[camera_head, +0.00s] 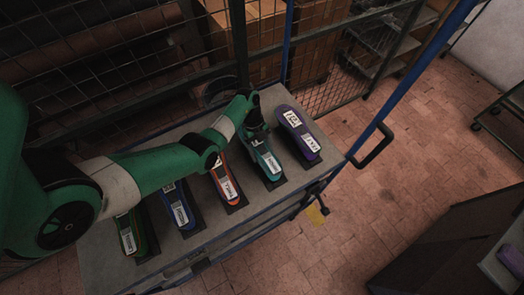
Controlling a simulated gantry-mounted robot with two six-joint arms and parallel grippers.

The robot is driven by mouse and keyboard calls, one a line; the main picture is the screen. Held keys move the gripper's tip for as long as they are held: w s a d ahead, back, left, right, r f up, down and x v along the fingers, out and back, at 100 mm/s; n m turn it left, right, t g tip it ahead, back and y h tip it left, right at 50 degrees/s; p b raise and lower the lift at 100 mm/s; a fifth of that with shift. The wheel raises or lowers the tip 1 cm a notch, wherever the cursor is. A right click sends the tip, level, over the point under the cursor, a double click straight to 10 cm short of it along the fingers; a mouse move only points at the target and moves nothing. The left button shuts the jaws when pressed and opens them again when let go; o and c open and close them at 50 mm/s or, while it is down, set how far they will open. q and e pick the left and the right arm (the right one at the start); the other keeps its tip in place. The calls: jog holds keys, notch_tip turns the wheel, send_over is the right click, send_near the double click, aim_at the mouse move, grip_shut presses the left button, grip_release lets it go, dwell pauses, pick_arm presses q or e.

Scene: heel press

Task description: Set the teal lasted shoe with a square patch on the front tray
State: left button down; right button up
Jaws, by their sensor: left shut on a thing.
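A teal lasted shoe (266,160) with a white label stands on a dark pad on the grey cart top, second from the right in the row. My left gripper (256,126) is over the far end of this shoe and shut on it. The fingertips are partly hidden by the gripper's own body. I cannot make out a square patch on the shoe at this size. I cannot tell which surface is the front tray. My right gripper is not in view.
A purple shoe (298,133) stands close right of the teal one. Orange (225,180), blue (178,208) and green (131,232) shoes stand to the left. A wire fence (90,75) runs behind the cart. A dark cabinet (440,245) is at lower right, with open brick floor between.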

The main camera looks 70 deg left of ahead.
pick_arm(q)
jog(key=shift+f, duration=0.35)
grip_release()
jog(key=shift+f, duration=0.1)
jog(key=p+v, duration=0.2)
jog(key=v, duration=1)
jog(key=shift+d, duration=0.1)
